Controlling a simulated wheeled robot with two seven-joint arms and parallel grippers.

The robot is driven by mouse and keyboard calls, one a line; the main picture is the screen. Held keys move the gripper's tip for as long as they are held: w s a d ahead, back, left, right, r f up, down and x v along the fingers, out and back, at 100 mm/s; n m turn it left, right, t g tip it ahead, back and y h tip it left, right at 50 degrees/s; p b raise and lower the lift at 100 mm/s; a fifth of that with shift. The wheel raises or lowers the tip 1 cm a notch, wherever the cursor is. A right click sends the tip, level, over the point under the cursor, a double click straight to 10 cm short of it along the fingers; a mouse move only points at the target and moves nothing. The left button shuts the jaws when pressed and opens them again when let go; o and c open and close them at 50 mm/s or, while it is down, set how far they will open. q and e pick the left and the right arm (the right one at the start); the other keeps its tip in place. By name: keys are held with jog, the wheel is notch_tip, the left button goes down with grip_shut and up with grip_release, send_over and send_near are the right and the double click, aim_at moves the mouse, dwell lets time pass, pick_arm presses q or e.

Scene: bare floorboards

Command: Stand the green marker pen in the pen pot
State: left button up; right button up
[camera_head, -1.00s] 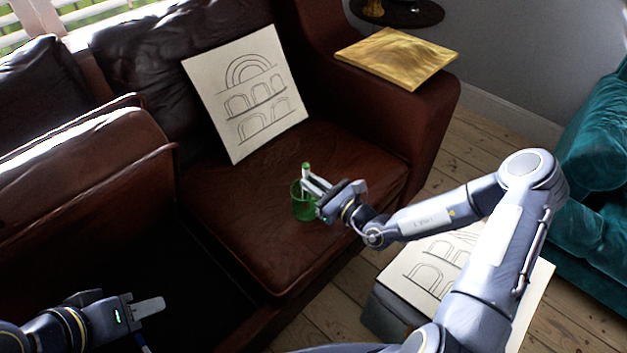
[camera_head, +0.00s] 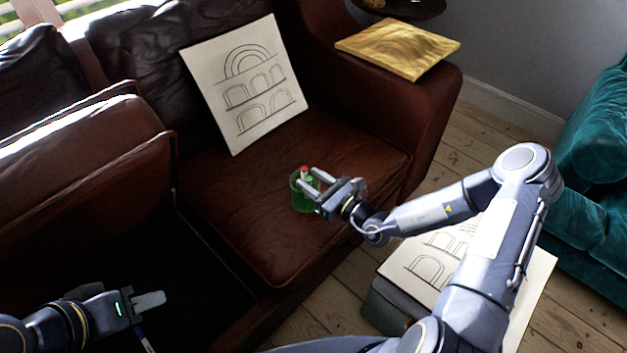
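The green pen pot (camera_head: 304,203) stands upright on the brown leather sofa seat. A slim upright thing with a red top (camera_head: 304,169) shows at its mouth, between the fingertips of my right gripper (camera_head: 309,181). My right gripper is at the pot's rim with its fingers spread apart, so it is open. The green marker pen cannot be made out clearly; the pot wall and fingers hide what is inside the pot. My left gripper (camera_head: 150,301) is at the lower left, far from the pot, seen side-on, and its finger gap cannot be judged.
A sketch board of arches (camera_head: 245,85) leans on the sofa back. A gold panel (camera_head: 398,47) lies on the sofa arm. Another sketch (camera_head: 434,262) lies low on the right. A teal sofa (camera_head: 598,170) stands at far right. The seat around the pot is clear.

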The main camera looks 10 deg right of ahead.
jog(key=shift+s, duration=0.1)
jog(key=p+v, duration=0.1)
jog(key=v, duration=0.6)
jog(key=shift+s+d+p, duration=0.2)
jog(key=shift+s+p, duration=0.05)
jog(key=shift+p, duration=0.1)
dwell(0.5)
